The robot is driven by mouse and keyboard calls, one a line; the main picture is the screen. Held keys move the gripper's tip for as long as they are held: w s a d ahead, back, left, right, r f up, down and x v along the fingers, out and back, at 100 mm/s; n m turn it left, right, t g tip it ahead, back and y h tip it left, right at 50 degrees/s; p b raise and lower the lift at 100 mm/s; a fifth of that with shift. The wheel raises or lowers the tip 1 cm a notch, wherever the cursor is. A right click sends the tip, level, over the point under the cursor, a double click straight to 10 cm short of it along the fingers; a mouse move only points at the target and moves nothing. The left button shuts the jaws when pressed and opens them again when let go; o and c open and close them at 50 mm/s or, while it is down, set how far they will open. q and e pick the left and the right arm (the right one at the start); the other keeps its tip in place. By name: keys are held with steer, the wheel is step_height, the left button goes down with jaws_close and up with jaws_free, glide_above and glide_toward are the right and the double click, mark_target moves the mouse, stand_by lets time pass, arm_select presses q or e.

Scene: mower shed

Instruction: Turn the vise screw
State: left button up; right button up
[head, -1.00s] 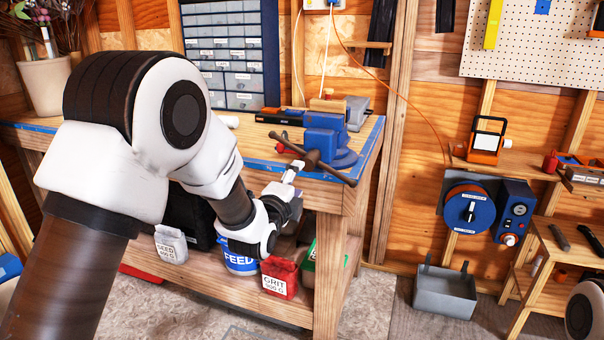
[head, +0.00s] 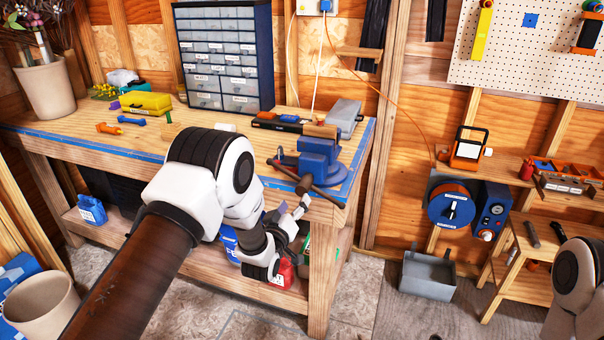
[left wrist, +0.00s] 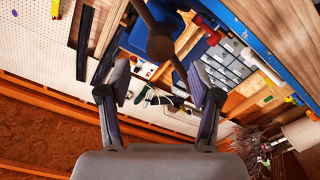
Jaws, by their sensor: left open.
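The blue vise (head: 318,158) sits on the front right corner of the workbench. Its screw has a dark round hub (head: 304,186) and a long dark handle bar (head: 326,196) through it, slanting down to the right in the head view. My left gripper (head: 298,208) is open and empty just in front of and below the hub. In the left wrist view, the two fingers stand apart, with my left gripper (left wrist: 158,74) facing the hub (left wrist: 161,48). The bar passes between the fingertips in the picture; I cannot tell whether it touches them. My right gripper is out of view.
The wooden workbench (head: 82,146) has a blue front edge. A drawer cabinet (head: 222,60) and a yellow case (head: 145,103) stand on it. A red bag (head: 283,273) is on the shelf below. A grey bin (head: 428,275) is on the floor to the right.

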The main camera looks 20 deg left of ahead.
mark_target(301, 192)
arm_select(q)
steer(key=w+p, duration=0.1)
steer(key=w, duration=0.6)
steer(key=shift+w+f+p, duration=0.1)
steer(key=shift+w+p, duration=0.2)
steer(key=shift+p, duration=0.05)
steer(key=shift+d, duration=0.1)
steer(key=c, duration=1.1)
